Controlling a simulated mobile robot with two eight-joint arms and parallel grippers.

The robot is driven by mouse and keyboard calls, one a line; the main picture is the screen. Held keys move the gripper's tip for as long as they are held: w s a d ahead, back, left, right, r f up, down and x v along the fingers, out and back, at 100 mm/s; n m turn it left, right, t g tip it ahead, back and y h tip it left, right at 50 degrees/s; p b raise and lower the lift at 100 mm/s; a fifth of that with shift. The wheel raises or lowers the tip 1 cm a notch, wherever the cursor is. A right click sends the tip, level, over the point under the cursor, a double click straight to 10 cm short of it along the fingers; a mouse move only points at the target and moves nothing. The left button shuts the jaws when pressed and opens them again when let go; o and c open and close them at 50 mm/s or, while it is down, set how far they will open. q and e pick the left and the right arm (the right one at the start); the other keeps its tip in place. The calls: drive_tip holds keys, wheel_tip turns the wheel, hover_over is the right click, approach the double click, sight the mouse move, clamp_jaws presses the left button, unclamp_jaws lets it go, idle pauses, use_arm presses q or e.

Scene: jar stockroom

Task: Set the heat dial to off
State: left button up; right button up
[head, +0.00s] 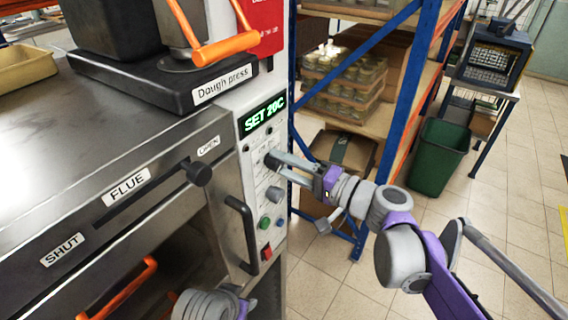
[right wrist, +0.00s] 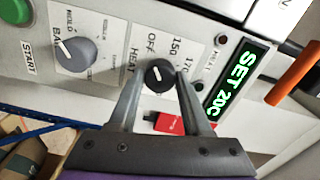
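The heat dial (right wrist: 158,75) is a round black knob on the oven's pale control panel, with HEAT, OFF, 150 and 170 printed around it. A light mark shows on its face, but I cannot tell exactly where it points. My right gripper (right wrist: 160,80) has one finger on each side of the dial, and both fingertips look close against it. In the head view my right gripper (head: 276,161) reaches the panel from the right and partly hides the dial. The green display (head: 262,115) reads SET 20C. My left gripper is not clearly visible; part of a grey arm shows at the bottom.
Beside the dial is a grey bake knob (right wrist: 75,52). Below it are a green button (head: 265,223) and a red switch (head: 266,252). The oven handle (head: 243,232) stands out left of them. A shelf with a blue post (head: 387,120) stands right.

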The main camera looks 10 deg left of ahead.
drive_tip(key=o, duration=0.4)
drive_tip(key=shift+c, duration=0.2)
drive_tip(key=v, duration=1.1)
drive_tip(key=shift+b, duration=0.45)
drive_tip(key=shift+a, duration=0.1)
drive_tip(key=s+d+f+g+h, duration=0.1)
drive_tip(key=s+d+f+h, duration=0.1)
drive_tip(key=s+f+h, duration=0.35)
drive_tip(key=s+d+f+h, duration=0.2)
drive_tip(key=f, duration=0.7)
drive_tip(key=s+d+f+n+h, duration=0.1)
drive_tip(key=s+d+f+h, duration=0.3)
drive_tip(key=d+f, duration=0.2)
drive_tip(key=s+d+f+h, duration=0.4)
drive_tip(key=d+f+h, duration=0.1)
drive_tip(key=d, duration=0.5)
drive_tip(key=shift+s+f+n, duration=0.15)
drive_tip(key=shift+f+n, duration=0.25)
drive_tip(key=shift+f, duration=0.3)
